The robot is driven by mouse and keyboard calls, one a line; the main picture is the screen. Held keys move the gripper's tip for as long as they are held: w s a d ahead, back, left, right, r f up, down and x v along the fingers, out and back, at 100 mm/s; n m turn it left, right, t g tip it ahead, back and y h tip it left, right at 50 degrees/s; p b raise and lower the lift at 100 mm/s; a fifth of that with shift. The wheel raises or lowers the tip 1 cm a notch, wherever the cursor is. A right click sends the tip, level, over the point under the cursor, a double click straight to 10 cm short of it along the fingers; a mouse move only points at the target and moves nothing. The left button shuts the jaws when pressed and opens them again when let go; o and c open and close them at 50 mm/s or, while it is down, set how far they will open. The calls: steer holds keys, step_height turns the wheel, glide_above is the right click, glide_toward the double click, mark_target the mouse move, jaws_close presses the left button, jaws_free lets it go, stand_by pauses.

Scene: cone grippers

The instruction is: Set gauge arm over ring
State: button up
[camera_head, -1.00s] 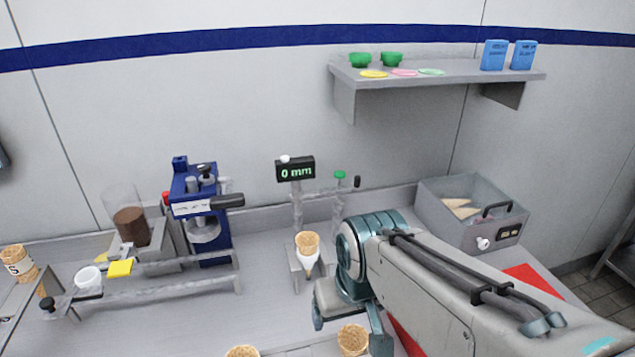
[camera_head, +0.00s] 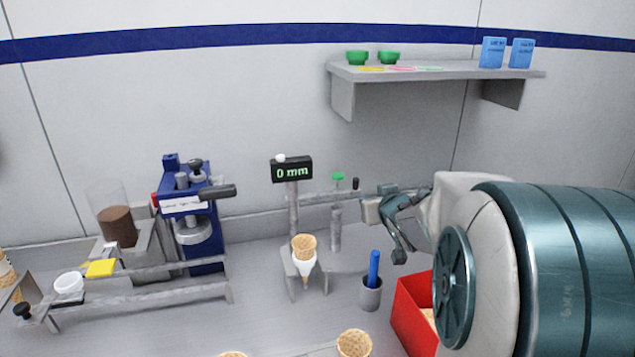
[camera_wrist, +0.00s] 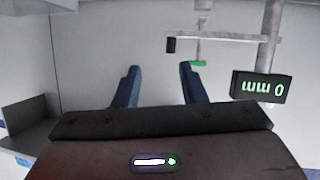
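The gauge has a black display (camera_head: 292,170) reading 0 mm on a grey post. Its thin horizontal gauge arm (camera_head: 325,195) points right and ends in a black knob (camera_head: 356,184); a green-topped post (camera_head: 337,178) stands by that end. The ring appears to be the holder (camera_head: 306,272) around an upright cone in a white sleeve, in front of the post; the cone hides much of it. My gripper (camera_head: 382,232) is open and empty, just right of the knob. The wrist view shows its two fingers (camera_wrist: 160,78) apart, with the gauge arm (camera_wrist: 225,38) and knob (camera_wrist: 171,45) beyond them.
A grey cup (camera_head: 370,294) with a blue stick stands below my gripper, beside a red bin (camera_head: 412,310). A blue press (camera_head: 190,215) stands left. A shelf (camera_head: 440,72) hangs above. My arm hides the counter's right side.

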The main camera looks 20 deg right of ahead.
mark_target(358, 183)
steer(key=w+d+f+n+t+y+b, duration=0.3)
steer(key=d+t+y+b, duration=0.1)
steer(key=y, duration=0.3)
steer(key=x, duration=0.4)
steer(key=p+x, duration=0.1)
steer(key=x, duration=0.9)
steer(key=shift+w+a+f, duration=0.1)
steer(key=shift+f, duration=0.2)
steer(key=shift+c, duration=0.4)
jaws_close()
